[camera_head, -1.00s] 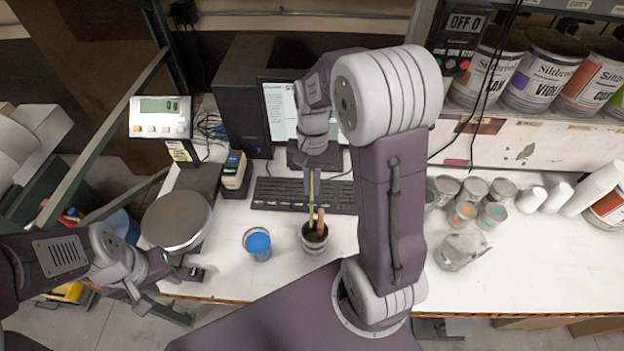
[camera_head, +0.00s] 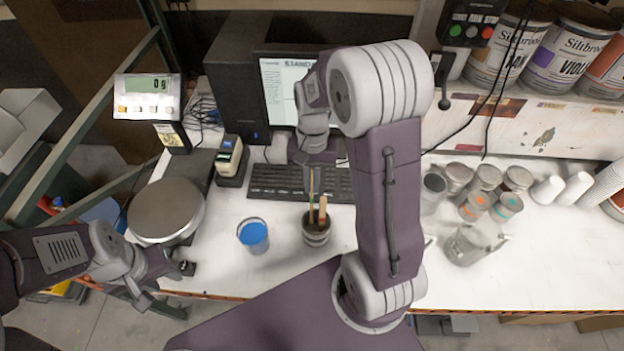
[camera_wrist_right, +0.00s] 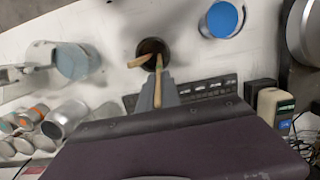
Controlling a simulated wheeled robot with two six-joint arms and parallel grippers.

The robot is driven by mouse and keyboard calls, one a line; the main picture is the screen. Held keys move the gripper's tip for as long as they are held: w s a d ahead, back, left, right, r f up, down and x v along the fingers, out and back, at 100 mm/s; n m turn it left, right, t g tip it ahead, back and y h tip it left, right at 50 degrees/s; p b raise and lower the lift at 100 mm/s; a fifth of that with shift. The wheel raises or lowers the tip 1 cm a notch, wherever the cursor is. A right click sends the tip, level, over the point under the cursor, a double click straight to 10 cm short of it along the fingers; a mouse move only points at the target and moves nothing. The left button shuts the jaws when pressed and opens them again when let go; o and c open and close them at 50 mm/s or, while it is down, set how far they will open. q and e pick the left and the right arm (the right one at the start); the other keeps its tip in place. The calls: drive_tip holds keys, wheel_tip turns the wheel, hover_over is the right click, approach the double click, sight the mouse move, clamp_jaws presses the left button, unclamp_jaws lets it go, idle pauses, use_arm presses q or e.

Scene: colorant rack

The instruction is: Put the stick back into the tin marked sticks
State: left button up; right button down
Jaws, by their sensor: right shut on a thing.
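My right gripper (camera_head: 312,182) is shut on a thin wooden stick (camera_head: 311,208) that points down. The stick's lower end is at the mouth of a small dark tin (camera_head: 316,236); I cannot tell how deep it reaches. Another wooden stick (camera_head: 322,208) leans in the tin. In the right wrist view the held stick (camera_wrist_right: 158,70) runs from the fingertips (camera_wrist_right: 157,97) to the tin's dark opening (camera_wrist_right: 152,46), with the other stick (camera_wrist_right: 138,61) beside it. No marking on the tin is readable. My left gripper (camera_head: 142,292) hangs at the left, its jaws unclear.
A blue-filled cup (camera_head: 253,236) stands left of the tin. A scale (camera_head: 166,210) is farther left. The keyboard (camera_head: 275,181) lies behind. Several grey tins and a clear jug (camera_head: 470,245) stand to the right. Open table lies right of the tin.

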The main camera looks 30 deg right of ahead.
sight(312, 172)
drive_tip(key=f+b, duration=0.1)
drive_tip(key=f, duration=0.2)
drive_tip(key=shift+s+a+b, duration=0.2)
drive_tip(key=shift+s+b, duration=0.2)
drive_tip(key=shift+f+b, duration=0.55)
drive_tip(key=shift+f, duration=0.25)
drive_tip(key=c, duration=1.5)
unclamp_jaws()
drive_tip(key=r, duration=0.6)
drive_tip(key=w+r, duration=0.1)
drive_tip(key=r, duration=0.2)
drive_tip(key=shift+w+d+b, duration=0.1)
drive_tip(key=shift+d+b, duration=0.25)
